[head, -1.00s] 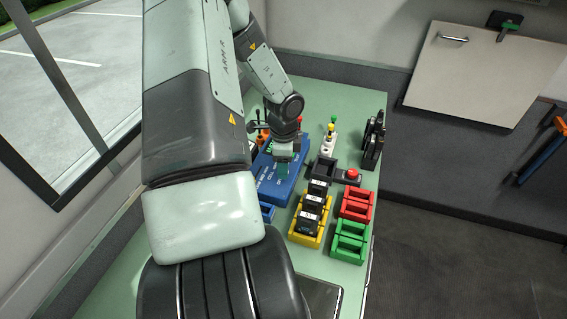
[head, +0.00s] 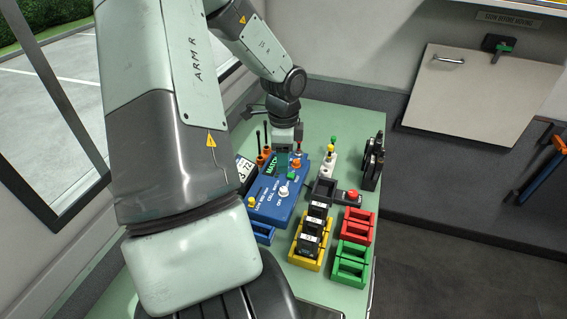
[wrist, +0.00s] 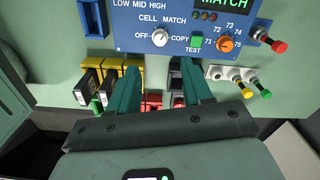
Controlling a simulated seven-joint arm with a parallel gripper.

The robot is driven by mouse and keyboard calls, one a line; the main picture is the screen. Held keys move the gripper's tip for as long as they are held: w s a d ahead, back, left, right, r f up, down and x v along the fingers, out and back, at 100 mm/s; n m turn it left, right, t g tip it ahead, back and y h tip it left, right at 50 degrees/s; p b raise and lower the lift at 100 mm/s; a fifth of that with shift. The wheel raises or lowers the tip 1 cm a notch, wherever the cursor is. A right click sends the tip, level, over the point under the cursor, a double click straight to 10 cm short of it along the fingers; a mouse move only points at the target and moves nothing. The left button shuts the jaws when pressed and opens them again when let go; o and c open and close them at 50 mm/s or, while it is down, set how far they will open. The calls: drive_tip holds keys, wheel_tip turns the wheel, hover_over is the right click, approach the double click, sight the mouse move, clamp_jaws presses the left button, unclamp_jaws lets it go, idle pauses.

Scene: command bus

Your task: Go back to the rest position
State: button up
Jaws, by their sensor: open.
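My gripper (head: 284,158) is above the far part of the blue cell-match box (head: 270,205) in the head view, with my arm reaching over the left of the bench. In the wrist view its two green fingers (wrist: 158,92) are spread apart with nothing between them. The blue box (wrist: 180,22) fills the top of that view, with a lit MATCH display (wrist: 222,3), a white knob (wrist: 160,37), an orange knob (wrist: 226,44) and a green TEST button (wrist: 196,41).
A yellow tray (head: 303,262) holds black blocks. Red (head: 358,226) and green (head: 351,263) trays stand right of it. A dark holder with a red button (head: 352,194), colored plugs (head: 331,150) and a black rack (head: 373,160) are also on the bench. A window is at left.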

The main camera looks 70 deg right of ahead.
idle(0.5)
drive_tip(key=w+a+r+n+t, duration=0.2)
drive_tip(key=w+a+r+n, duration=0.6)
drive_tip(key=w, duration=0.5)
drive_tip(key=w+a+r+n+t+y, duration=0.1)
drive_tip(key=w+a+r+n, duration=0.3)
drive_tip(key=a, duration=0.4)
drive_tip(key=w+a+r+n, duration=0.3)
drive_tip(key=a+r+n, duration=0.1)
drive_tip(key=a+r, duration=0.25)
drive_tip(key=s+a+r+n+t, duration=0.1)
drive_tip(key=s+a+r+n, duration=0.2)
drive_tip(key=a+n, duration=0.3)
drive_tip(key=s+a+r+n, duration=0.3)
drive_tip(key=a+n, duration=0.2)
drive_tip(key=a, duration=0.3)
drive_tip(key=s+a+r+n+t+h, duration=0.1)
drive_tip(key=s+a+r+n, duration=0.2)
drive_tip(key=a+n, duration=0.3)
drive_tip(key=shift+s+a+r+n+t, duration=0.3)
drive_tip(key=shift+s+a, duration=0.05)
drive_tip(key=shift+a, duration=0.15)
